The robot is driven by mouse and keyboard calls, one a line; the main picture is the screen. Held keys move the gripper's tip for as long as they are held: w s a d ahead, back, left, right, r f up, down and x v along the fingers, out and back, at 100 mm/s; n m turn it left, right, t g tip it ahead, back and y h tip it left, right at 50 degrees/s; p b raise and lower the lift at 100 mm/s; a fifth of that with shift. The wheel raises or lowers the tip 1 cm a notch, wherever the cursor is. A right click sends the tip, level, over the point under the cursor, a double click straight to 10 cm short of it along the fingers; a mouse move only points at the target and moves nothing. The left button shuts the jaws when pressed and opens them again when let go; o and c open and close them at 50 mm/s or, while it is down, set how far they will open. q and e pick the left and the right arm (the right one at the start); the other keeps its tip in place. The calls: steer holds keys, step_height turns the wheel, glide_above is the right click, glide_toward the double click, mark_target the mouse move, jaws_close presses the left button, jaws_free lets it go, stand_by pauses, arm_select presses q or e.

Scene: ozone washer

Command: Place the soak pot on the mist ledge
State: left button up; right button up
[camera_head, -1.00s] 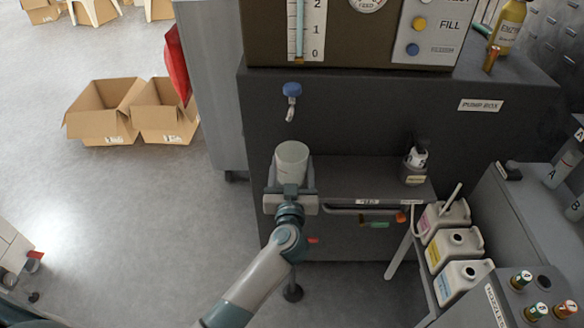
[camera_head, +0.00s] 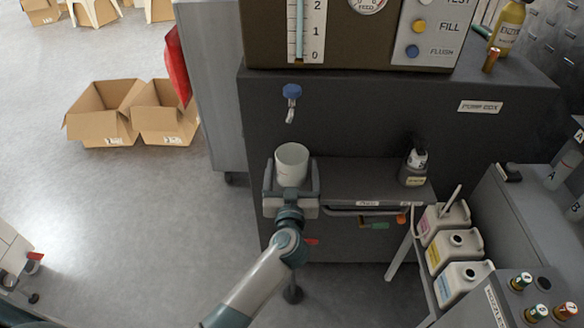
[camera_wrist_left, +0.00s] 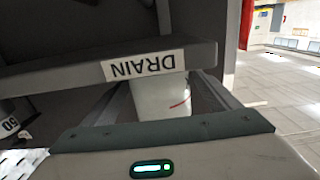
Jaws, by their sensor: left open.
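The soak pot, a white open-topped cup (camera_head: 291,160), stands upright below the blue-handled tap, at the left end of the dark shelf (camera_head: 345,180). My left gripper (camera_head: 292,172) is open, with one finger on each side of the pot. In the left wrist view the pot (camera_wrist_left: 160,98) shows between the spread fingers, partly hidden behind a grey ledge edge (camera_wrist_left: 60,75) labelled DRAIN, upside down in that view. The front label on the dark shelf is too blurred to read, so I cannot tell which ledge is the mist ledge. My right gripper is not in view.
The tap (camera_head: 291,98) hangs above the pot. A dark bottle (camera_head: 415,168) stands at the shelf's right end. Several white jugs (camera_head: 450,248) sit on a rack at lower right. Cardboard boxes (camera_head: 105,115) lie on the left floor.

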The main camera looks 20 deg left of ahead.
mark_target(292, 179)
arm_select(q)
steer(key=v, duration=0.7)
steer(key=shift+p, duration=0.3)
steer(key=shift+v, duration=2.25)
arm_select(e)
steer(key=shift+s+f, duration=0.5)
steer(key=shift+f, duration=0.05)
arm_select(q)
steer(key=shift+r, duration=0.1)
steer(key=shift+r, duration=0.1)
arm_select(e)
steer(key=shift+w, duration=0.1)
